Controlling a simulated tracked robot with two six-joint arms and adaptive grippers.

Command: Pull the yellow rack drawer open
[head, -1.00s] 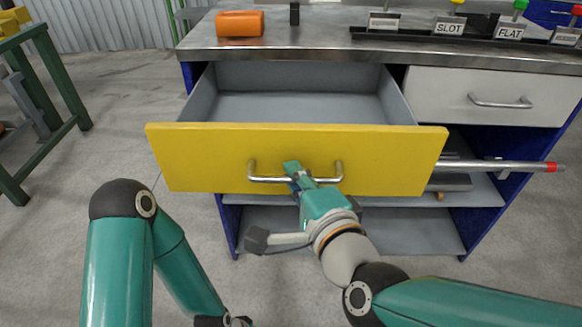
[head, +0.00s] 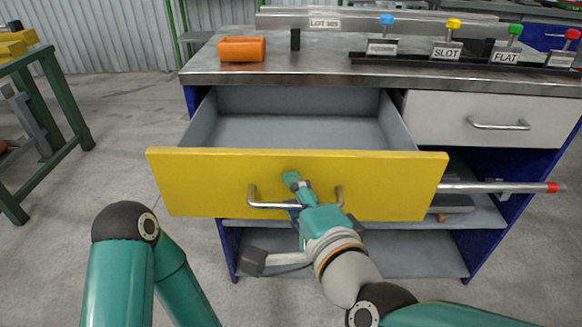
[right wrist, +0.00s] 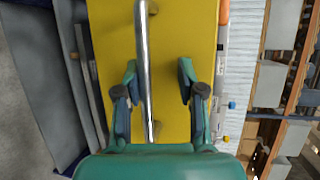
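The yellow rack drawer (head: 390,185) is pulled well out of the bench, and its grey inside shows empty. A silver bar handle (head: 262,205) crosses its front. My right gripper (head: 299,200) is at the middle of this handle, in front of the yellow face. In the right wrist view my right gripper (right wrist: 159,88) is open, with the handle bar (right wrist: 144,60) between its fingers. The bar lies close to the left finger, with a clear gap to the right finger. My left arm is at the lower left, and its gripper is out of view.
A white drawer (head: 490,118) at the right is shut. A red-tipped bar (head: 520,187) sticks out of the shelf below it. An orange bin (head: 242,49) and labelled holders with coloured knobs stand on the bench top (head: 310,72). Floor in front is clear.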

